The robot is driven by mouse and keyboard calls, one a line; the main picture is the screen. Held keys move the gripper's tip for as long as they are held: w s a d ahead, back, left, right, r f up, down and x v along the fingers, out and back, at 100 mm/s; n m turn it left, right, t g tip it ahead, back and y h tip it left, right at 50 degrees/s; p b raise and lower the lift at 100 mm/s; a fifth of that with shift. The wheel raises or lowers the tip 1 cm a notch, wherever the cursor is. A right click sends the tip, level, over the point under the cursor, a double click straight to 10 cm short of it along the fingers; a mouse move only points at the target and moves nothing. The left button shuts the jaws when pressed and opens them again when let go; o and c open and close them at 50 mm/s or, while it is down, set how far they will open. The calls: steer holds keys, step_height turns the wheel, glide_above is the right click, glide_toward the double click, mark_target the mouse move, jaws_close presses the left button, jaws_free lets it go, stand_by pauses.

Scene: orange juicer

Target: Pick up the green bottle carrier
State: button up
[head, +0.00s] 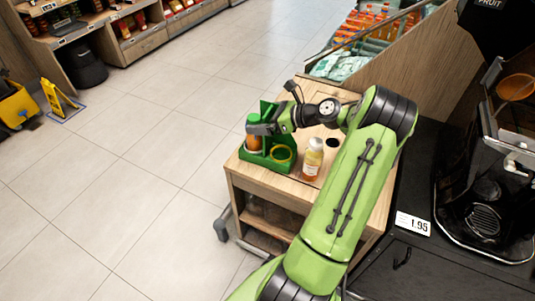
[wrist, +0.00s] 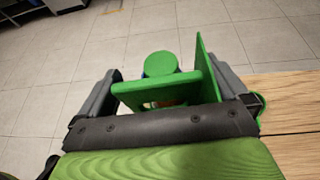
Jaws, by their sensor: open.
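The green bottle carrier (head: 262,161) stands on a small wooden cart. It holds an orange bottle with a green cap (head: 254,142) in its left slot, and the round slot on the right looks empty. My gripper (head: 261,127) is at the carrier's upright handle part, partly hiding it. In the wrist view, my gripper (wrist: 170,78) is open, with one finger on each side of the carrier's green panels (wrist: 160,94). The round green cap (wrist: 160,64) shows just beyond. Whether a finger touches the carrier is unclear.
A bottle with a white cap and orange juice (head: 313,160) stands on the cart (head: 240,172) right of the carrier. A dark round thing (head: 332,144) is beside it. A black counter with a juicer (head: 485,200) is at right.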

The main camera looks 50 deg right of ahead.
steer(key=shift+r, duration=0.1)
steer(key=c, duration=1.4)
steer(key=shift+r, duration=0.1)
